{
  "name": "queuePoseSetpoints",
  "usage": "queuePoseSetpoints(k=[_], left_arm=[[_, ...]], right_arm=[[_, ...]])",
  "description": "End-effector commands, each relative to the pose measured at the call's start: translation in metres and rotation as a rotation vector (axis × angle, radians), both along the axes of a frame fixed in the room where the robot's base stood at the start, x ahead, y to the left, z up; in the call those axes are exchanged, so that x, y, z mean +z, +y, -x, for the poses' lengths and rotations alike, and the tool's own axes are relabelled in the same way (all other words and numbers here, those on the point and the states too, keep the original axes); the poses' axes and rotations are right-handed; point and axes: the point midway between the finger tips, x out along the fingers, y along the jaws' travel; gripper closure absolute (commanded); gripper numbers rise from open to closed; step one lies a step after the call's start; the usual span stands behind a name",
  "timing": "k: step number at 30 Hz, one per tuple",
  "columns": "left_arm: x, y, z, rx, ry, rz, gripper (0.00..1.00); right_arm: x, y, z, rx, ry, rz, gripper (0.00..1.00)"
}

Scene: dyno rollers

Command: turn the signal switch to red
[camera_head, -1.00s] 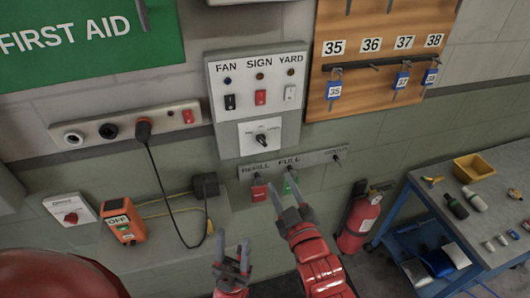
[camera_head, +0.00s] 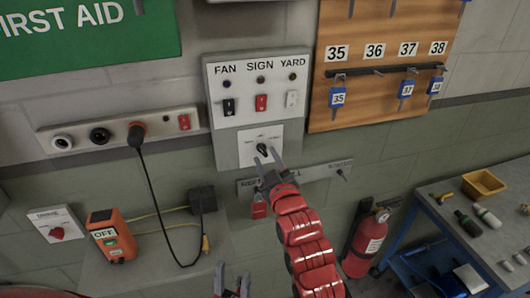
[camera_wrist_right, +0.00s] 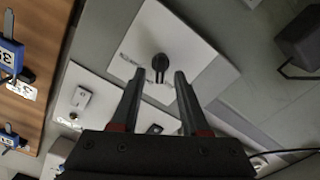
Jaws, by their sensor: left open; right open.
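A black rotary knob (camera_head: 263,148) sits on a white plate (camera_head: 247,158) at the bottom of the grey switch panel; its lettering is too small to read. My right gripper (camera_head: 266,157) is open just in front of the knob's lower side. In the right wrist view, the knob (camera_wrist_right: 160,63) shows beyond and between the open fingertips (camera_wrist_right: 159,76), apart from them, on the white plate (camera_wrist_right: 195,38). My left gripper (camera_head: 232,273) is open and empty at the bottom edge of the head view, well below the panel.
Above the knob are FAN, SIGN and YARD rocker switches (camera_head: 261,103). A hook rail (camera_head: 312,173) with a red tag (camera_head: 259,208) lies below, partly hidden by my right arm. A keyboard (camera_head: 380,60), fire extinguisher (camera_head: 367,240), socket strip (camera_head: 80,137) and cable stand around.

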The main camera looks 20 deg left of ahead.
Motion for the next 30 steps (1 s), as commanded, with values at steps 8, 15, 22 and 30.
queuePoseSetpoints(k=[8, 15, 22, 30], left_arm=[[0.007, 0.0, 0.0, 0.0, 0.0, 0.0, 0.5], [0.007, 0.0, 0.0, 0.0, 0.0, 0.0, 0.5], [0.007, 0.0, 0.0, 0.0, 0.0, 0.0, 0.5], [0.007, 0.0, 0.0, 0.0, 0.0, 0.0, 0.5]], right_arm=[[-0.001, 0.01, -0.015, 0.0, 0.001, 0.002, 0.55], [-0.002, 0.01, -0.015, -0.001, 0.0, 0.001, 0.55], [-0.001, 0.01, -0.015, 0.0, -0.001, 0.001, 0.91], [-0.001, 0.01, -0.015, 0.0, -0.001, 0.001, 1.0]])
